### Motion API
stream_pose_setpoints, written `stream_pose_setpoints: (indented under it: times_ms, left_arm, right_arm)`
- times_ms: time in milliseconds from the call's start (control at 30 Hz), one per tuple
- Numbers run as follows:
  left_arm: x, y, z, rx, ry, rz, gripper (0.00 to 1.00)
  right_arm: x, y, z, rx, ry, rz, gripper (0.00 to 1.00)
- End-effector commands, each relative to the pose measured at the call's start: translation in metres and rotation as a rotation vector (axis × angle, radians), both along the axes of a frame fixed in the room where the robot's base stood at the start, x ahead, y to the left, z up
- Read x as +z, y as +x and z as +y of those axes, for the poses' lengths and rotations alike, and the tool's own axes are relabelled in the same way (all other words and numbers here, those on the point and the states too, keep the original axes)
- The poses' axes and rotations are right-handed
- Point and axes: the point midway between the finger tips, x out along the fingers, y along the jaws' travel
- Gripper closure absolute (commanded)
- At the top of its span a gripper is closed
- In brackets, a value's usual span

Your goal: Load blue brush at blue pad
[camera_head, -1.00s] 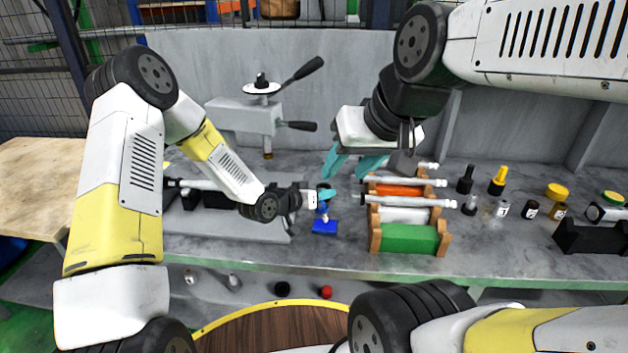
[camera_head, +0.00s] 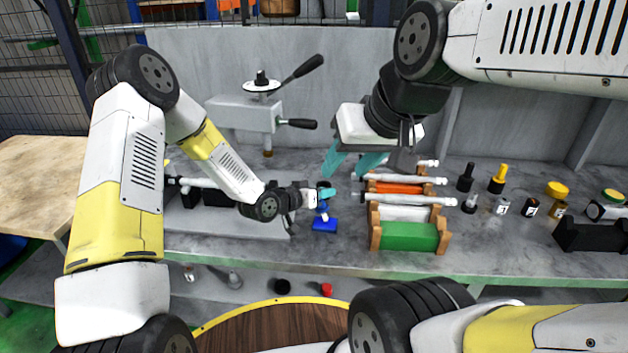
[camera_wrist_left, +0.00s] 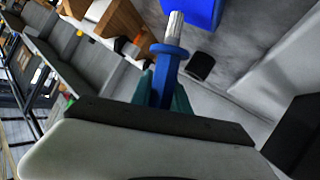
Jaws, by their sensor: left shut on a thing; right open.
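My left gripper (camera_head: 325,194) is shut on the blue brush (camera_head: 322,207), close above the blue pad (camera_head: 325,225). In the left wrist view, the brush (camera_wrist_left: 167,70) runs out between the teal fingers (camera_wrist_left: 162,90), and its pale bristle end points toward the pad (camera_wrist_left: 202,10). I cannot tell whether the bristles touch the pad. My right gripper (camera_head: 350,163) is open and empty, raised behind the rack with its teal fingers spread.
A wooden-ended rack (camera_head: 408,238) with green, white and orange sections and pale rods stands right of the pad. The grey grinder (camera_head: 242,117) is at the back left. Several small bottles (camera_head: 502,207) stand on the right of the grey bench (camera_head: 480,250).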

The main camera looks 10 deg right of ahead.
Motion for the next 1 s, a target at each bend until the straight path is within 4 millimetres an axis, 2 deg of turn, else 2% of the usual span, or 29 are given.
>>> stream_pose_setpoints:
  times_ms: [1000]
  left_arm:
    - [-0.0079,0.0,0.0002,0.0,-0.001,0.001,1.0]
  right_arm:
    - [0.0,0.0,0.0,0.0,0.0,0.0,0.54]
